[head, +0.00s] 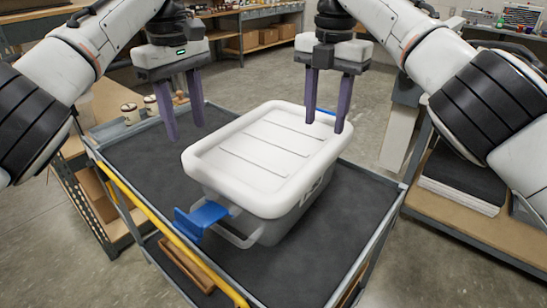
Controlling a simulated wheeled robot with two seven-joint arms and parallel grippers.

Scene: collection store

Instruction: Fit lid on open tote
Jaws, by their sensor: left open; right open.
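A white lid (264,152) with raised ribs lies over the top of a grey tote (285,222) on a cart. It covers the whole opening; I cannot tell whether its rim is fully pressed down. A blue latch (201,219) sticks outward at the tote's near-left end, swung away from the lid. Another blue piece (325,111) shows at the far-right end, partly hidden by my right gripper. My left gripper (185,132) is open and empty, left of the lid's far-left corner. My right gripper (325,127) is open, its fingertips over the lid's far-right edge; contact is unclear.
The cart has a dark mat (345,225), a raised grey rim and a yellow bar (170,232) along its near-left side. Mugs (130,113) stand beyond the cart's far-left corner. Shelving with a dark stack (462,180) stands at right. Mat is free around the tote.

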